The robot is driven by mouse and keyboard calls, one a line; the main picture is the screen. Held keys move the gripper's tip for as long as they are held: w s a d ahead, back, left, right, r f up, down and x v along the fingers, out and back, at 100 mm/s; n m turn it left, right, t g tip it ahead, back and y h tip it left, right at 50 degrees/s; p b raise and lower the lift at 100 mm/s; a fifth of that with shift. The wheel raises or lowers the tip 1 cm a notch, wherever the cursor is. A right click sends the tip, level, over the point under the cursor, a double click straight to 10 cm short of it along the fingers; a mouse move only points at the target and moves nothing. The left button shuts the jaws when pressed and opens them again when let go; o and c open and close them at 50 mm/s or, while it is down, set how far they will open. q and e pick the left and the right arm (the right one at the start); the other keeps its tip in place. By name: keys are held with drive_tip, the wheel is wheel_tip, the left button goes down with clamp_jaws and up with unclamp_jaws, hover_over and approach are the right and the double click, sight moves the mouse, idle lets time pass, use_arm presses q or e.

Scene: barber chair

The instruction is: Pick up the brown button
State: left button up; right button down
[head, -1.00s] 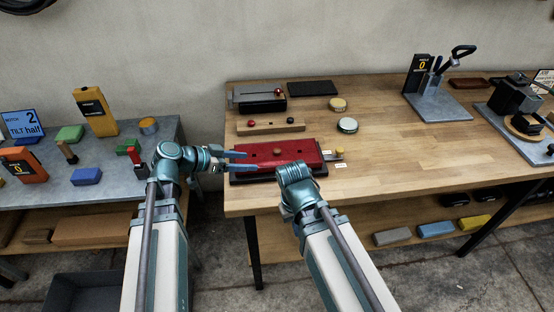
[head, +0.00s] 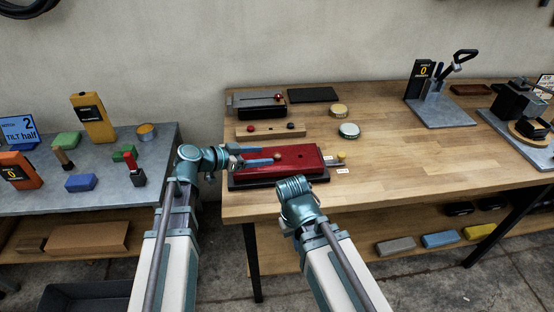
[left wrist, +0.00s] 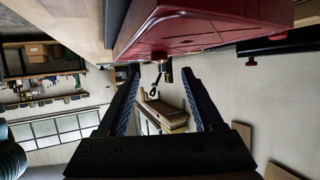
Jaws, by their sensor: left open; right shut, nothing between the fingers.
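The brown button (head: 278,156) is a small round knob on top of the red box (head: 300,163), which lies on a dark base near the front left of the wooden table. My left gripper (head: 272,158) is open and reaches in from the left, its fingertips close to the button. In the left wrist view the open fingers (left wrist: 158,70) show, with the red box (left wrist: 200,25) above and a small brown knob (left wrist: 159,56) between the fingertips. I cannot tell whether they touch it. My right gripper (head: 295,187) is in front of the box; its fingers are hidden.
A wooden strip (head: 270,131) with a red and a dark button lies behind the red box. A small yellow knob (head: 341,156) is at the box's right. The table's middle is clear.

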sight(276, 154)
use_arm(q)
drive_tip(key=b+x, duration=0.2)
drive_tip(key=x, duration=0.3)
drive_tip(key=shift+w+d+f, duration=0.1)
clamp_jaws()
idle(0.4)
